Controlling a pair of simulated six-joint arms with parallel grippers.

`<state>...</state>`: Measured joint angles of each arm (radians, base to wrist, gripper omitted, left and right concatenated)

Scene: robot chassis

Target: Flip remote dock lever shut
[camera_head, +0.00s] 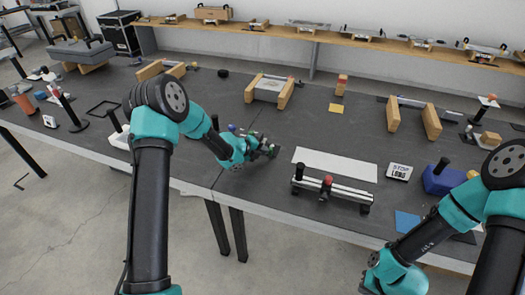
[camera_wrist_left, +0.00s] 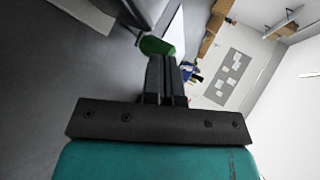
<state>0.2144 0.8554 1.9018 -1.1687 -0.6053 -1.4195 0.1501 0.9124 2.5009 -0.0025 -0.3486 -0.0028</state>
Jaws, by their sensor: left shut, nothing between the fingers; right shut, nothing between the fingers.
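My left gripper (camera_head: 272,151) is over the middle of the dark table, left of the white sheet, with its dark fingers together and nothing between them. In the left wrist view the shut fingers (camera_wrist_left: 162,62) point at a green round piece (camera_wrist_left: 156,46); I cannot tell whether they touch it. I cannot tell for certain which fixture is the remote dock. A metal rail fixture (camera_head: 345,194) with a red knob (camera_head: 328,181) and an upright black handle (camera_head: 299,170) stands right of the gripper. A blue block (camera_head: 440,180) with a black upright handle stands farther right. My right gripper's fingers are out of view.
A white sheet (camera_head: 334,163) lies behind the rail fixture. A white sign (camera_head: 399,172) is right of it. Wooden-sided fixtures (camera_head: 270,88) stand along the back. An upright black post (camera_head: 70,112) and small parts crowd the left. The table's front edge is near the rail fixture.

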